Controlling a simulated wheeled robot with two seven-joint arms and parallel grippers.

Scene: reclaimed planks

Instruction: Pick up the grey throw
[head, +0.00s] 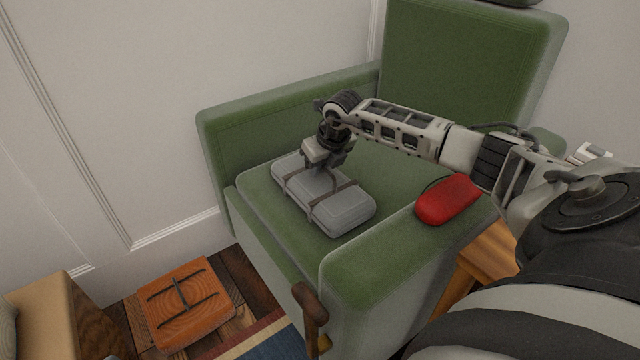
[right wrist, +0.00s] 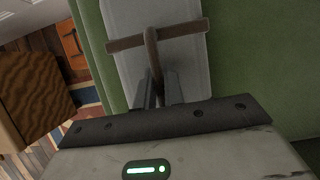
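The grey throw (head: 345,210) is a rounded grey bundle with brown straps, lying on the green armchair's seat. It also shows in the right wrist view (right wrist: 185,65), where one strap crosses it and another runs lengthwise toward me. My right gripper (head: 322,172) is over the bundle's upper middle. In the right wrist view, its two fingers (right wrist: 159,88) stand close together, one on each side of the lengthwise strap, and look closed on it. The bundle still appears to rest on the seat. My left gripper is not in view.
The green armchair (head: 255,118) has a raised back and arms around the seat. A red object (head: 447,200) lies on its near arm, below my right arm. An orange strapped bundle (head: 185,305) is on the plank floor. A wooden cabinet (head: 65,320) stands at lower left.

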